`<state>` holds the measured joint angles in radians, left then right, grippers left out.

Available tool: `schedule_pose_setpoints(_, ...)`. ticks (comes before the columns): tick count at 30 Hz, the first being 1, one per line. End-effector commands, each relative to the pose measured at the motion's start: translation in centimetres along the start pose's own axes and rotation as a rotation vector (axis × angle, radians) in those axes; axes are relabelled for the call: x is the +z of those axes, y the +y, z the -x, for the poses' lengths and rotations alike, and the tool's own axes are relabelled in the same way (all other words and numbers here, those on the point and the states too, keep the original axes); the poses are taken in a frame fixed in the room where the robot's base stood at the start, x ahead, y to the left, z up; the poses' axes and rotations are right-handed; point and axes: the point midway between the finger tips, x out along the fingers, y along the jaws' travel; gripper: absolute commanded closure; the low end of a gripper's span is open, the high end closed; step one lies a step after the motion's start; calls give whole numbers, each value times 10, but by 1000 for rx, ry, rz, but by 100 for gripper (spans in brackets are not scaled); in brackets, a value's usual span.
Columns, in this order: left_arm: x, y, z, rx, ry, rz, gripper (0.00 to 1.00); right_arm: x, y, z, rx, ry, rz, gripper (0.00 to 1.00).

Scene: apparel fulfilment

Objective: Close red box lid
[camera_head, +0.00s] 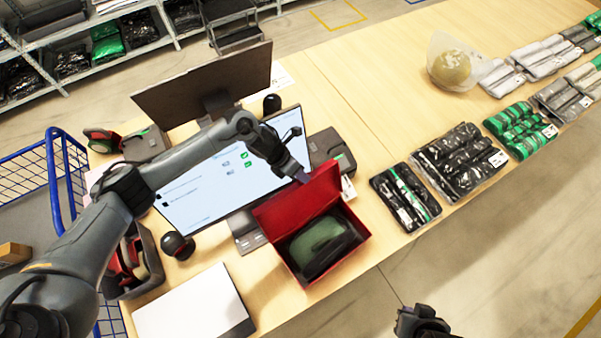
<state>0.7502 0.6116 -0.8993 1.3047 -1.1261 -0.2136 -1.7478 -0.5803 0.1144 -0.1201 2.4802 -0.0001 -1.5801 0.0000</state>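The red box (352,263) stands open on the wooden table, with a dark green item (320,243) inside it. Its red lid (292,208) is raised, tilted up along the box's far side. My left gripper (302,177) is just behind the lid's upper edge, with its fingertips pointing down towards it. I cannot tell whether they touch the lid or how far apart they are. My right gripper (421,320) is low at the bottom edge, in front of the table and away from the box. Its fingers are too unclear to read.
A monitor (205,192) stands behind the box, with a black device (328,147) beside it. A white-topped box (192,307) lies at the front left. Packed garments (404,197) line the table to the right. A blue cart (52,180) stands left.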

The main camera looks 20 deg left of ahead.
Motion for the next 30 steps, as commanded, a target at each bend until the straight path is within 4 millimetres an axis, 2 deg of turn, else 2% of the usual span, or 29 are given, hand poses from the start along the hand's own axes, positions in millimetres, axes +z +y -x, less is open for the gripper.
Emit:
schedule_pose_setpoints(1,0,0,0,0,0,0,88,0,0,0,0,0,1,100)
schedule_pose_setpoints(3,0,0,0,0,0,0,99,0,0,0,1,0,2,100)
schedule_pose_setpoints(4,0,0,0,0,0,0,100,0,0,0,2,0,2,100)
schedule_pose_setpoints(30,1,0,1,0,-1,0,100,0,1,0,3,0,3,100)
